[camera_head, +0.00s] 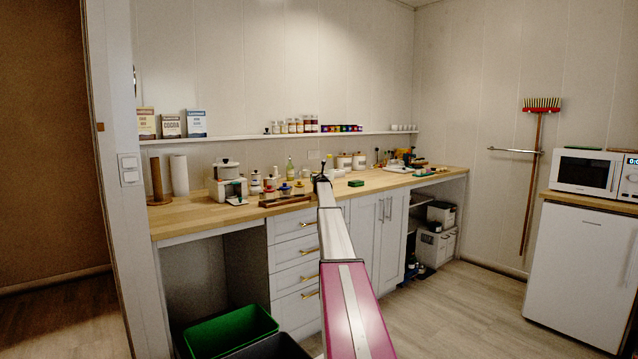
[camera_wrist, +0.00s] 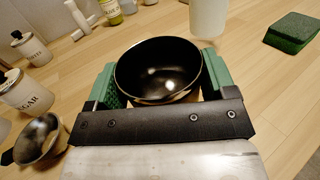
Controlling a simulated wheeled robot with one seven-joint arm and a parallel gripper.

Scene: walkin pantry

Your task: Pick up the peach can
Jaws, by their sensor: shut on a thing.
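My gripper (camera_wrist: 160,78) has its green-padded fingers on either side of a round, dark, glossy open-topped vessel (camera_wrist: 158,68) in the wrist view, and is shut on it. The vessel's inside is black and shiny, with a pale gold edge below. No label shows, so I cannot tell whether it is the peach can. In the head view my gripper (camera_head: 322,180) is over the wooden counter, end-on behind my arm, and what it holds is hidden. I cannot make out a peach can elsewhere.
A sugar canister (camera_wrist: 27,90) and a small dark bowl (camera_wrist: 38,139) are left of my gripper. A white cylinder (camera_wrist: 208,16) stands just beyond it. A green sponge (camera_wrist: 292,34) lies to the right, with bare counter between. A wooden tray (camera_head: 285,201) sits at the counter's front edge.

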